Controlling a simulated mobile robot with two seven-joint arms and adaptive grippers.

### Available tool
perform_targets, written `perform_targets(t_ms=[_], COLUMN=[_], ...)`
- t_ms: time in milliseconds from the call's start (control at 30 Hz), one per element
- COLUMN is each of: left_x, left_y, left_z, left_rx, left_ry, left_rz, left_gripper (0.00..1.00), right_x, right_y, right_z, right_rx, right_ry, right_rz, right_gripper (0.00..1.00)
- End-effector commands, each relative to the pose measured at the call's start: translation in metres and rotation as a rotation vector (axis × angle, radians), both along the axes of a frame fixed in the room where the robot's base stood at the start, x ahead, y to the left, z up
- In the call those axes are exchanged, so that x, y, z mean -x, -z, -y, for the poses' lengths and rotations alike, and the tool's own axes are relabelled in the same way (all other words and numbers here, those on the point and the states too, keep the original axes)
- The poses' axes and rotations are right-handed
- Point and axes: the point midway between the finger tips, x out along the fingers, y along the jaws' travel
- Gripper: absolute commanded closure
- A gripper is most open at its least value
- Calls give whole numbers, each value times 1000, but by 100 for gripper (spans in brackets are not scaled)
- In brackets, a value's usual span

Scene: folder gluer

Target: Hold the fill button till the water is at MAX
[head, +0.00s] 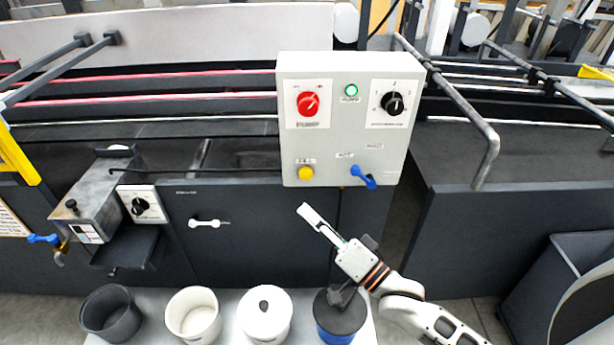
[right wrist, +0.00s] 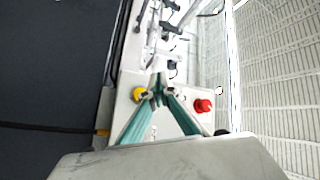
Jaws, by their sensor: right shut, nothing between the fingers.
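A grey control box (head: 338,133) carries a yellow push button (head: 306,173) at its lower left, under a small label too small to read. The yellow button also shows in the right wrist view (right wrist: 139,94), just left of my fingertips. My right gripper (head: 304,209) is shut and empty, below the yellow button in the head view and apart from it. In the right wrist view its fingers (right wrist: 160,86) meet at the tips. A metal tank (head: 92,203) with a small white gauge plate (head: 88,233) stands at the left; its water level cannot be read. My left gripper is not in view.
The box also has a red knob (head: 308,104), a green lamp (head: 351,90), a black knob (head: 394,103) and a blue lever (head: 363,177) underneath. Several pots, including a white one (head: 193,314), stand on a bench below. A pipe rail (head: 487,158) is at the right.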

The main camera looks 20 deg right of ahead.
Motion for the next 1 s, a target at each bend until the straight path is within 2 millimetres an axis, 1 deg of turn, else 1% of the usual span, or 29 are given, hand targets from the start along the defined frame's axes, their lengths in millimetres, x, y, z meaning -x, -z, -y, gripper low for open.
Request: perform_targets(t_ms=[167,500,733,1000], left_x=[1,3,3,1], left_y=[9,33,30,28], left_z=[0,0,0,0], left_rx=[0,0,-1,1], left_ry=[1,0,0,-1], left_rz=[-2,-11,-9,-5], left_gripper=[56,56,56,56], right_x=[-15,-58,-77,-83], right_y=[2,3,0,0], right_z=[4,17,22,24], right_rx=[3,4,2,1], right_ry=[1,1,1,1], right_rz=[2,-1,0,0], right_gripper=[100,100,100,100])
